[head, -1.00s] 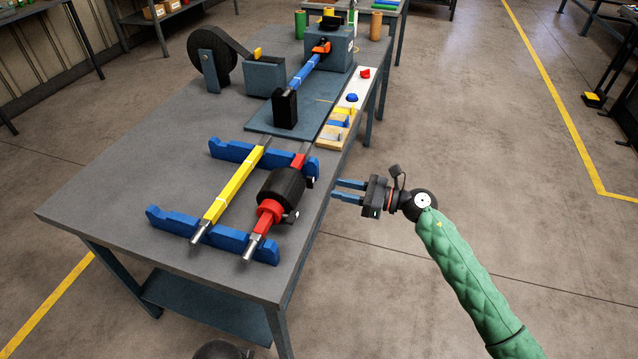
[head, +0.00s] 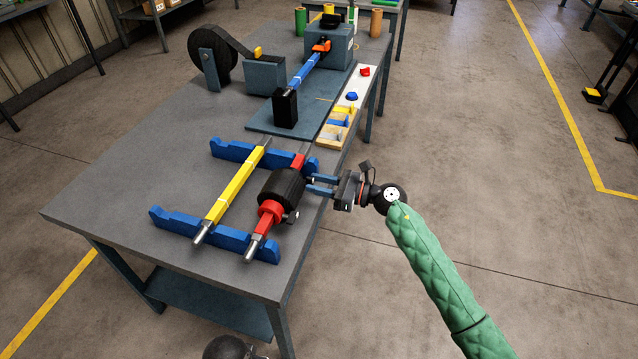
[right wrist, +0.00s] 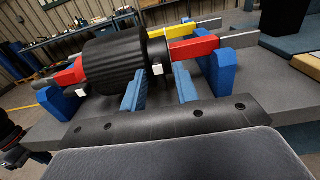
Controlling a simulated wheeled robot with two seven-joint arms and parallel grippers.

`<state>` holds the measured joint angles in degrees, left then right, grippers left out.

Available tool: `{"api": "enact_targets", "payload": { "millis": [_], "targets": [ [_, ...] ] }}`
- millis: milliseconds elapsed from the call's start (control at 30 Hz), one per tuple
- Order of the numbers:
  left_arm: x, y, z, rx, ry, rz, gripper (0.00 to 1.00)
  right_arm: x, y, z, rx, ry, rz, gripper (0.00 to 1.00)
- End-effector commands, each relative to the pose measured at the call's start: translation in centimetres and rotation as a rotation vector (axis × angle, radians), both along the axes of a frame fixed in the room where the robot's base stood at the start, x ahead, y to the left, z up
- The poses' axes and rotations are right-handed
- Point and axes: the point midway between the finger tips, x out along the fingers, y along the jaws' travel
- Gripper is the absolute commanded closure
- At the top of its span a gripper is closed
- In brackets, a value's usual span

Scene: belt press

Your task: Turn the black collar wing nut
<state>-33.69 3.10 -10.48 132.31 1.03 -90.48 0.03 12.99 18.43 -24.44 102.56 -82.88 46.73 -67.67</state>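A black ribbed roll (head: 282,187) sits on a red bar (head: 260,225) near the table's right edge, with a red collar (head: 270,210) at its near end. A small pale wing nut (right wrist: 157,69) shows at the roll's end in the right wrist view, beside a dark collar that is hard to tell from the roll. Another wing nut (head: 291,216) is on the red collar. My right gripper (head: 311,184) is open, its blue fingers pointing at the roll's far end. In the right wrist view the wing nut lies between the fingertips (right wrist: 160,75), with no clear contact.
Blue notched stands (head: 175,226) hold the red bar and a yellow bar (head: 232,190). Behind are a machine with a blue bar (head: 303,72), a black block (head: 285,108) and a tray of parts (head: 340,125). The table's left side (head: 110,190) is clear.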

Motion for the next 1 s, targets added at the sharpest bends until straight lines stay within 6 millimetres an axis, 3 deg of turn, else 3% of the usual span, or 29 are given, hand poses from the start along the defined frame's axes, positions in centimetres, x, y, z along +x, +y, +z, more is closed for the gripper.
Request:
{"api": "enact_targets", "payload": {
  "millis": [33,133,667,767,1000],
  "targets": [
    [0.0,0.0,0.0,0.0,0.0,0.0,1.0,0.0,0.0,0.0,0.0,0.0,0.0,0.8],
    [0.1,0.0,0.0,-0.001,-0.001,0.0,1.0,0.0,0.0,0.0,0.0,0.0,0.0,1.0],
    [0.2,-0.1,-0.7,-0.001,-0.005,0.001,1.0,0.0,-0.1,0.1,0.029,0.095,0.001,1.0],
    [0.2,-0.1,-1.6,0.001,0.0,0.001,1.0,0.0,-0.1,0.1,0.049,0.161,0.001,1.0],
    [0.6,0.1,-6.0,0.012,0.008,-0.002,1.0,0.2,-0.1,0.2,0.113,0.366,0.0,1.0]
  ]
}}
